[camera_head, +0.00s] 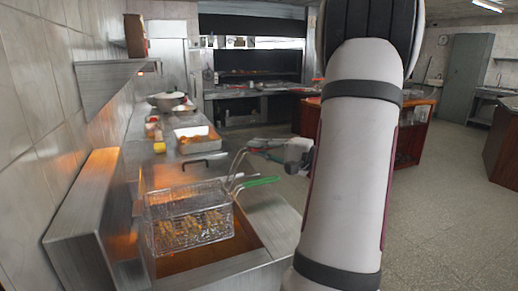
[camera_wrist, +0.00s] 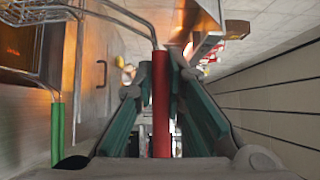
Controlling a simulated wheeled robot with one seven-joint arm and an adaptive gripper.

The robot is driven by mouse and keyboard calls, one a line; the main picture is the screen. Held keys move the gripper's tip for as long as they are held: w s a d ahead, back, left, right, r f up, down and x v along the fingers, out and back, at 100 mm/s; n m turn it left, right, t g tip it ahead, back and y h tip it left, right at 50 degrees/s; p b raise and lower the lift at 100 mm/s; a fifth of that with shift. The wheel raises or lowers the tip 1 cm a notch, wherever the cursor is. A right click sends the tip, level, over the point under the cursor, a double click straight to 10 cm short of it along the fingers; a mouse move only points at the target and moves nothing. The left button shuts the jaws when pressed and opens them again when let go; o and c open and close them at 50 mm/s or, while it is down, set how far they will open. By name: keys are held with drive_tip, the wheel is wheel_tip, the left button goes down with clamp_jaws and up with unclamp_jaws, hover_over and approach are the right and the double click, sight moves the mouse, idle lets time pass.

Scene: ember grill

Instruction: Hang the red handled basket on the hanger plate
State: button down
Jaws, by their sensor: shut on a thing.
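My gripper (camera_wrist: 160,75) is shut on the red handle (camera_wrist: 160,100) of a basket; the handle lies between both fingers in the wrist view. Wire rods run from the handle toward a wire basket (camera_head: 180,200) over the fryer. Another basket with a green handle (camera_head: 258,182) overlaps it closely; its handle (camera_wrist: 57,132) also shows at the left of the wrist view. A steel upright panel (camera_head: 82,205) behind the fryer may be the hanger plate.
The fryer well (camera_head: 195,255) holds orange oil and golden pieces of food. A steel counter with a tray of food (camera_head: 197,138) and a pot (camera_head: 167,100) lies beyond. A steel wall shelf (camera_head: 105,75) juts out at the left. Open floor (camera_head: 450,190) lies at the right.

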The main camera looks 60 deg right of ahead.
drive_tip(key=shift+f+b, duration=0.45)
drive_tip(key=shift+f, duration=0.05)
drive_tip(key=c, duration=1.6)
unclamp_jaws()
drive_tip(key=shift+o, duration=0.2)
drive_tip(key=s+d, duration=0.1)
drive_tip(key=s, duration=1.1)
drive_tip(key=shift+d+f, duration=0.15)
drive_tip(key=shift+d, duration=0.15)
